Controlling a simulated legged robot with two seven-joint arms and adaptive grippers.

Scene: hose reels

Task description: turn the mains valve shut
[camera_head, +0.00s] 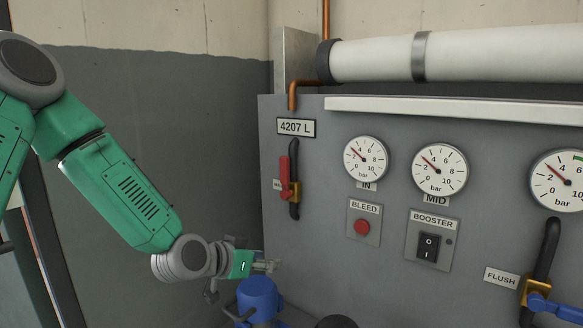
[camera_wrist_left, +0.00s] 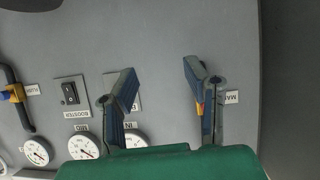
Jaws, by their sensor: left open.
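The lever points up, along the pipe. Its label, partly hidden, shows "MA" in the left wrist view (camera_wrist_left: 232,97). My left gripper (camera_head: 268,266) is below the valve in the head view, apart from it. In the left wrist view the two fingers (camera_wrist_left: 160,85) are spread with nothing between them. The right finger covers most of the valve; a bit of orange shows beside it. My right gripper is not in view.
The grey panel (camera_head: 330,270) carries gauges, a red BLEED button (camera_head: 362,227), a BOOSTER switch (camera_head: 428,246) and a FLUSH valve with a blue lever (camera_head: 545,303). A blue rounded object (camera_head: 258,298) is just below my left gripper. A white ledge (camera_head: 450,110) juts out above the gauges.

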